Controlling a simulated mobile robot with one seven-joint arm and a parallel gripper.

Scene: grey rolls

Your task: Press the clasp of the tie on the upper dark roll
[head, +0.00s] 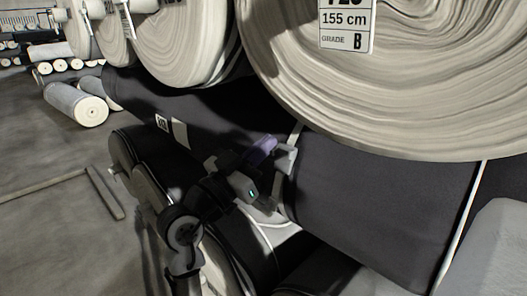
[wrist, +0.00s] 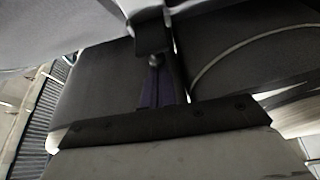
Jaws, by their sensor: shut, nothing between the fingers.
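The upper dark roll (head: 370,190) lies across the middle of the head view under large pale rolls. A thin white tie (head: 296,133) runs over it beside my gripper. A grey block (head: 284,158), seemingly the clasp, sits on this tie. My gripper (head: 266,146) is shut and empty, its purple fingers at the clasp. In the wrist view the purple fingers (wrist: 157,85) come together at a dark block (wrist: 152,38), likely the clasp; they look in contact or very close, and I cannot tell whether it is pressed in.
A second white tie (head: 461,225) circles the upper dark roll further right. A lower dark roll (head: 242,247) lies below, behind my arm. Pale roll ends (head: 400,80) overhang closely above. Open floor (head: 45,150) and a low rail (head: 45,188) are at left.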

